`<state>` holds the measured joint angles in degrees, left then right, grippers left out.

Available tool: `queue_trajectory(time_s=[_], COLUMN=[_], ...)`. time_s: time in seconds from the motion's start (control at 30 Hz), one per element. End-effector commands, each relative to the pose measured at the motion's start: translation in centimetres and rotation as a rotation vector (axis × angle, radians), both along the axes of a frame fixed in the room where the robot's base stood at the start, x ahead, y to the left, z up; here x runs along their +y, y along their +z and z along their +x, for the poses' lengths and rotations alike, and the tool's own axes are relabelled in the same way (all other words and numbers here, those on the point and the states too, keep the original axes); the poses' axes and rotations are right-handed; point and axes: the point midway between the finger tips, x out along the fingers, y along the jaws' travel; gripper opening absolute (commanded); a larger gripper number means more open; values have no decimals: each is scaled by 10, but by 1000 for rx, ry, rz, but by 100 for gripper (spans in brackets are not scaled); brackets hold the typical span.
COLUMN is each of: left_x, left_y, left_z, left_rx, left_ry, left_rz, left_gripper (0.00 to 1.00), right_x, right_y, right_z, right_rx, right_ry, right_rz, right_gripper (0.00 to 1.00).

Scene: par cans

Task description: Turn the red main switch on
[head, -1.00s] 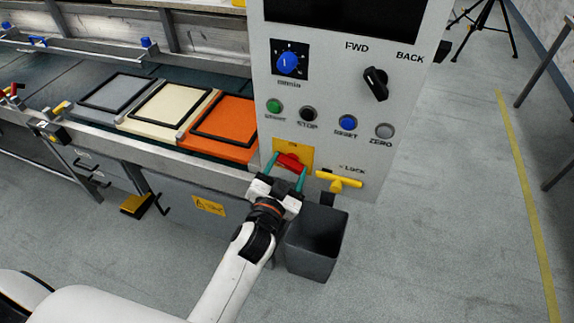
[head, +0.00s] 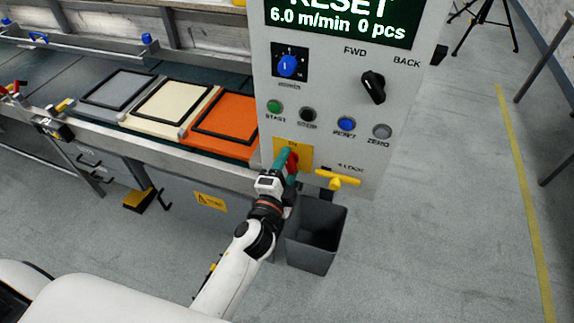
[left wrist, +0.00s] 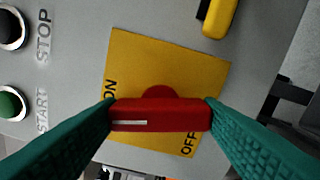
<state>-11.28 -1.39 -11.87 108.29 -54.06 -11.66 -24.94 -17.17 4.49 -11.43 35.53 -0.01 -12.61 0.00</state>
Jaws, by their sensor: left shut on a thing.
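The red main switch (head: 292,164) sits on a yellow plate (head: 305,152) low on the grey control panel. My left gripper (head: 287,160) is shut on its red handle. In the left wrist view the handle (left wrist: 160,115) lies between the two green fingertips, which touch its two ends. The plate there carries the words ON and OFF. In the head view the handle stands close to upright, partly hidden by the gripper. The panel's screen (head: 345,18) is lit and reads "RESET 6.0 m/min 0 pcs". My right gripper is not in view.
A yellow lock handle (head: 338,180) juts out just right of the switch. Above are a row of buttons, a blue dial (head: 289,65) and a black FWD/BACK knob (head: 374,87). A dark bin (head: 316,236) stands below. Framed panels lie on the conveyor at left.

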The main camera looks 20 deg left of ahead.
Motion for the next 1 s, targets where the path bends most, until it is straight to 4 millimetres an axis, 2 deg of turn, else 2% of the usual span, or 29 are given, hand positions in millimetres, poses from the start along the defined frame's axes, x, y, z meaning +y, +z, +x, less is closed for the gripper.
queue_trajectory(time_s=[0.4,1.0], left_x=[0,0], left_y=[0,0], left_z=[0,0], left_rx=[-8,-9], left_ry=[-1,-1], left_rz=[233,286], left_gripper=[37,37], right_x=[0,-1], right_y=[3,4], right_z=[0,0], right_rx=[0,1], right_ry=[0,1], right_rz=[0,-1], right_gripper=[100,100])
